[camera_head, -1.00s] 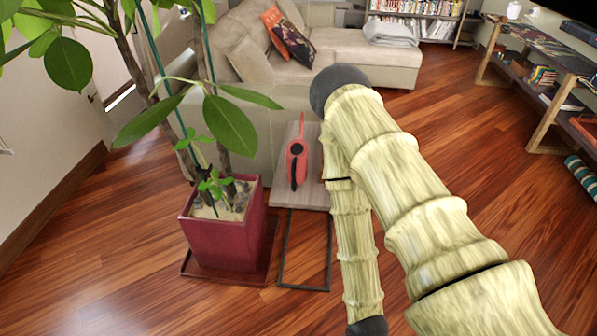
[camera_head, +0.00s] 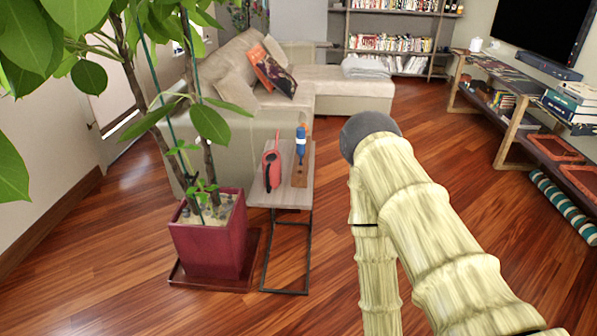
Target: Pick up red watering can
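The red watering can (camera_head: 272,169) stands on a small grey-topped side table (camera_head: 293,192) left of centre. It has a dark handle and a thin spout pointing up. A blue bottle-like thing (camera_head: 301,142) stands just right of it on the same table. My arm fills the lower right of the view, well to the right of the table and apart from the can. My gripper is not in view.
A plant in a dark red square pot (camera_head: 211,246) stands left of the table, its leaves reaching over. A beige sofa (camera_head: 240,110) stands behind. A wooden shelf unit (camera_head: 520,125) is at right. The floor (camera_head: 440,170) between is clear.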

